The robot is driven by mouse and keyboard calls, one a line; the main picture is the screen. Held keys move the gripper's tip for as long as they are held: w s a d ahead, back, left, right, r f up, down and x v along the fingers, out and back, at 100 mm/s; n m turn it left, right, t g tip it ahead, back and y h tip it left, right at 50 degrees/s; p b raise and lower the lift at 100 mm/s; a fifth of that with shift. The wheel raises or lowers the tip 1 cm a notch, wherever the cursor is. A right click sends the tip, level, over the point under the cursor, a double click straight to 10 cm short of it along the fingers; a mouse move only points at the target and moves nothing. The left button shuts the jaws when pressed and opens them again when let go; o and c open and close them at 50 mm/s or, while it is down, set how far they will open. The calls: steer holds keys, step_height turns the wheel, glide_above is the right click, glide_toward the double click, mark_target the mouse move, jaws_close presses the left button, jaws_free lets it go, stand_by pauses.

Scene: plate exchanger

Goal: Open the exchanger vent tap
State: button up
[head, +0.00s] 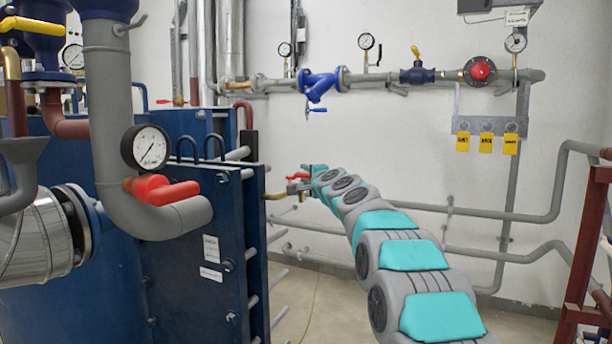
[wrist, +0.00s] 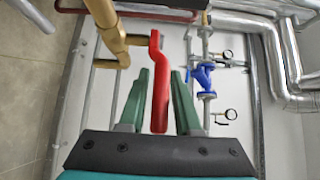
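The vent tap shows in the wrist view as a brass body (wrist: 108,38) with a red lever handle (wrist: 158,85). The handle's free end points toward my gripper. My gripper (wrist: 159,72) has its two green fingers on either side of the handle, with narrow gaps beside it, so it looks open around the handle. In the head view my gripper (head: 306,178) is at the right of the blue exchanger (head: 215,275), at the small brass tap (head: 275,196). Its red handle (head: 298,176) is partly hidden by the fingers there.
A thick grey pipe with a large red lever (head: 163,190) and a gauge (head: 146,147) stands in front at left. Wall piping with a blue strainer (head: 320,86) and yellow tags (head: 486,142) runs behind. A dark red frame (head: 590,250) is at right. Floor between is open.

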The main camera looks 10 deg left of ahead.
jaws_close()
stand_by(1.1)
